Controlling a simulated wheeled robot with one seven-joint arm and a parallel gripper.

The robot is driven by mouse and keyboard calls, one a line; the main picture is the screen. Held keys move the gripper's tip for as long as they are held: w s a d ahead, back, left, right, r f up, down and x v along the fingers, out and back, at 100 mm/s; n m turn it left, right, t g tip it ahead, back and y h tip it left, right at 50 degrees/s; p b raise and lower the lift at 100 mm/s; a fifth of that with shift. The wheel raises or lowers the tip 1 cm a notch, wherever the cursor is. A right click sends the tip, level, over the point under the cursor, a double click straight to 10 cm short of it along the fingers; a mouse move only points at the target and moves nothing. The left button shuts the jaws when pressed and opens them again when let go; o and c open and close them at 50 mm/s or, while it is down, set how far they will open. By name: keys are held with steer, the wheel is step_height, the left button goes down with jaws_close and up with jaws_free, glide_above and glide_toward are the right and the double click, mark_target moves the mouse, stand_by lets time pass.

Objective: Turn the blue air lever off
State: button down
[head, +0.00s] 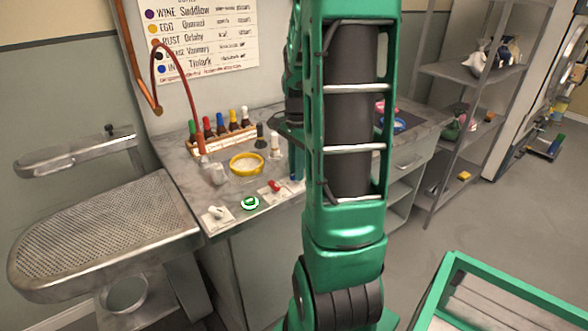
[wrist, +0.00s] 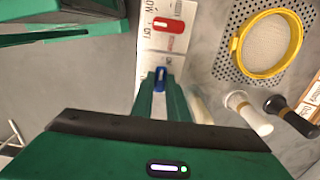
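The blue air lever (wrist: 161,77) shows in the wrist view, lying along the picture's vertical on a pale labelled plate (wrist: 150,58). My gripper (wrist: 161,84) has its two green fingers on either side of this lever, a narrow gap apart. I cannot tell whether they press on it. The finger ends hide part of the lever and plate. In the head view a small blue part (head: 293,178) shows at the counter's front edge, left of my arm. My arm hides most of the gripper there.
A red lever (wrist: 168,25) sits beside the blue one, lying crosswise, and a green round knob (head: 250,203) is further left. A bottle rack (head: 222,140) is behind.

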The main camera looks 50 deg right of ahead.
steer(key=shift+n, duration=0.3)
steer(key=n, duration=0.4)
steer(key=shift+w+r, duration=0.1)
steer(key=n, duration=0.9)
steer(key=shift+w+n, duration=0.1)
steer(key=shift+n, duration=2.1)
steer(key=c, duration=1.7)
jaws_free()
